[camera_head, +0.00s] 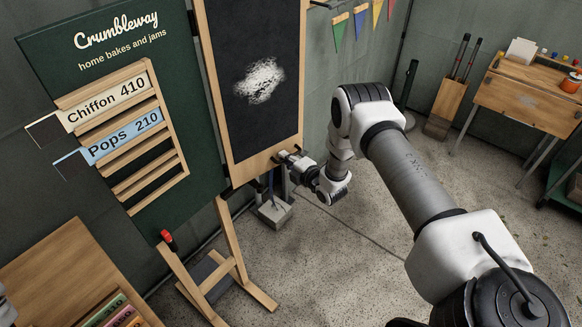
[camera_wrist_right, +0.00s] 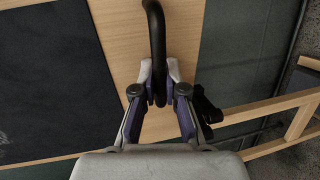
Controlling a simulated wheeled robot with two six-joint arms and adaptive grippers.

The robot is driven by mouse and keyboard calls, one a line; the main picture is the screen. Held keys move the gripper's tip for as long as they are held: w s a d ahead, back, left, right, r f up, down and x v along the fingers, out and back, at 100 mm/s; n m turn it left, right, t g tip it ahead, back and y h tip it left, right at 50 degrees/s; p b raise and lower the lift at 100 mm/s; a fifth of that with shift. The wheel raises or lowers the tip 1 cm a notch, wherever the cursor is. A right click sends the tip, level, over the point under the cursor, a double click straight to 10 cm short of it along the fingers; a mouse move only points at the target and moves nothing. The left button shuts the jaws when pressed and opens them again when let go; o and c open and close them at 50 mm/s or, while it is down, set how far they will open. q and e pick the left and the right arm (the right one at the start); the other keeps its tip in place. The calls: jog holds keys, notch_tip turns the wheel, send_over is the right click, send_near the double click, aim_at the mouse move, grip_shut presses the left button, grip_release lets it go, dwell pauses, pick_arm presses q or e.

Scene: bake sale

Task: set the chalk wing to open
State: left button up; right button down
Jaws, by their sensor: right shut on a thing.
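The chalk wing (camera_head: 262,45) is a dark panel in a pale wooden frame with a white chalk smudge. It stands at the right side of the green Crumbleway board (camera_head: 120,20), at an angle I cannot judge exactly. My right gripper (camera_head: 284,157) is at the wing's lower frame rail. In the right wrist view my right gripper (camera_wrist_right: 160,78) is shut on a dark curved handle (camera_wrist_right: 156,35) in front of the wooden frame (camera_wrist_right: 118,30). The handle is mostly hidden in the head view.
The board's wooden easel legs (camera_head: 229,235) stand on the floor below. A grey block (camera_head: 275,214) sits under the wing. A wooden desk (camera_head: 530,98) and a wooden bin (camera_head: 446,103) are at the back right. A wooden table (camera_head: 50,265) is at lower left. The middle floor is clear.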

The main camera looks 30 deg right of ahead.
aim_at(280, 149)
jog(key=w+y+b, duration=0.1)
jog(key=w+n+y+b, duration=0.2)
jog(key=w+b, duration=0.1)
jog(key=shift+w+d+f+g, duration=0.1)
jog(key=shift+d+f+g, duration=0.05)
jog(key=shift+d+g, duration=0.25)
jog(key=shift+w+a+n, duration=0.1)
jog(key=shift+w+n, duration=0.05)
jog(key=shift+n, duration=0.15)
jog(key=shift+r+y, duration=0.3)
jog(key=shift+y, duration=0.1)
jog(key=shift+w, duration=0.1)
jog(key=c, duration=1.5)
grip_release()
jog(key=shift+f, duration=0.1)
